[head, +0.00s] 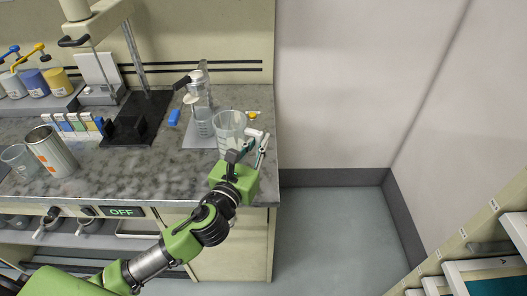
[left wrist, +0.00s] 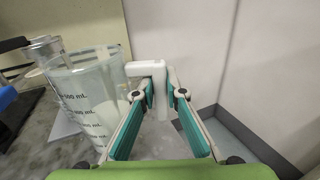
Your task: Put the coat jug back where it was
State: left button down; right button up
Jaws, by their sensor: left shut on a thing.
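The coat jug appears to be the clear jug (head: 229,126) with mL marks and a white handle, near the right end of the grey counter (head: 120,178). My left gripper (head: 252,150) is at its right side, shut on the handle. In the left wrist view, the jug (left wrist: 88,105) stands left of the fingers and looks upright. Its white handle (left wrist: 147,69) sits between the fingertips of the left gripper (left wrist: 162,92). I cannot tell whether the jug's base touches the counter. My right gripper is not in view.
A clear graduated vessel (head: 203,122) stands on a pale mat (head: 196,141) close left of the jug. A small blue block (head: 174,117) lies beside it. A metal cup (head: 52,152) and a glass beaker (head: 18,158) stand at the left. The counter's front middle is clear.

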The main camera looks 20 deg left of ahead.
pick_arm(q)
jog(key=shift+w+d+f+b, duration=0.1)
jog(key=shift+w+f+b, duration=0.4)
jog(key=shift+w+f, duration=1.1)
jog(key=shift+w+a+f+b, duration=0.1)
jog(key=shift+w+f+b, duration=0.35)
jog(key=shift+w+f, duration=1.05)
jog(key=shift+w+d+f+b, duration=0.1)
jog(key=shift+w+f+b, duration=0.4)
jog(key=shift+w+f, duration=1.1)
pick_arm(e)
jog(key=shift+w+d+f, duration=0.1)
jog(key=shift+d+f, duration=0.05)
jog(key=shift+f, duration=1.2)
pick_arm(q)
jog(key=shift+s+f, duration=0.55)
jog(key=shift+f, duration=0.15)
jog(key=c, duration=2.1)
grip_release()
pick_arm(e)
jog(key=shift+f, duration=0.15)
